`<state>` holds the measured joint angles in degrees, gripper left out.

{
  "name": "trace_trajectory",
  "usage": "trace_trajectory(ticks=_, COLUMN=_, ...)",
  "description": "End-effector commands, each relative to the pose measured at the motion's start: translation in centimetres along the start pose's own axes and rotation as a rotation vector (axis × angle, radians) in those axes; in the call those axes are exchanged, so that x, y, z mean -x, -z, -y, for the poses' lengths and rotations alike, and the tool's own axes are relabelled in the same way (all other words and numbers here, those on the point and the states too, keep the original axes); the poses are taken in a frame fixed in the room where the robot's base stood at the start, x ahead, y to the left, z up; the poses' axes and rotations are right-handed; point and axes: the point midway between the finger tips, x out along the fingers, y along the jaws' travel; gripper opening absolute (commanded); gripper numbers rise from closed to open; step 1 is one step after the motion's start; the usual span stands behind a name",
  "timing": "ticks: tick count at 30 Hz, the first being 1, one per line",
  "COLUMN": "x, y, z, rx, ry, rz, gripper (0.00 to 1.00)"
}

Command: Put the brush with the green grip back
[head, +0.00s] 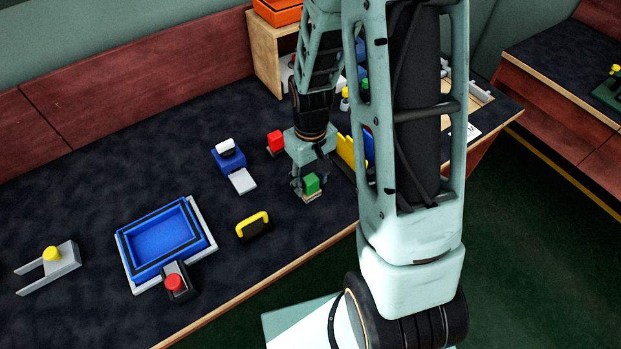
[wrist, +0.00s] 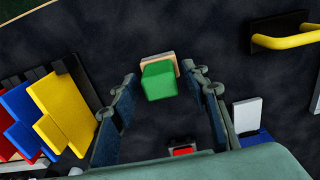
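The brush with the green grip (head: 311,184) stands on the dark table near its front edge, a green block on a pale wooden base. In the wrist view the green grip (wrist: 159,81) lies between the fingers of my gripper (wrist: 162,76). My gripper (head: 308,180) is open and points down over the brush, with a finger on either side. Narrow gaps show between the fingers and the grip, so it does not look held. A brush with a red grip (head: 275,140) sits behind and left of my gripper.
Yellow, blue and red upright panels (wrist: 62,112) stand close beside my gripper. A yellow-handled black item (head: 254,227), a blue item with a white plate (head: 242,181), a blue tray (head: 182,222) and a red-topped black box (head: 175,283) lie left. My arm hides part of the right side.

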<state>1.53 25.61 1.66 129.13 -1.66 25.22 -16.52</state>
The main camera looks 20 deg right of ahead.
Motion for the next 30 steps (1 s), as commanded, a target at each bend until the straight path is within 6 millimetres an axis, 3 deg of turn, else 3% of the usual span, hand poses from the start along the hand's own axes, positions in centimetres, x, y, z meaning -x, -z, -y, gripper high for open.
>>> trace_trajectory(ticks=8, x=0.1, y=0.0, z=0.0, rx=0.0, ry=0.0, rz=0.0, gripper=0.44)
trace_trajectory(ticks=13, x=1.3, y=0.1, z=0.0, rx=0.0, ry=-0.001, rz=-0.002, gripper=0.44)
trace_trajectory(ticks=24, x=8.6, y=0.1, z=-0.1, rx=-0.001, ry=-0.001, rz=-0.005, gripper=0.44)
trace_trajectory(ticks=30, x=11.5, y=0.1, z=0.0, rx=-0.001, ry=-0.001, rz=-0.003, gripper=0.44)
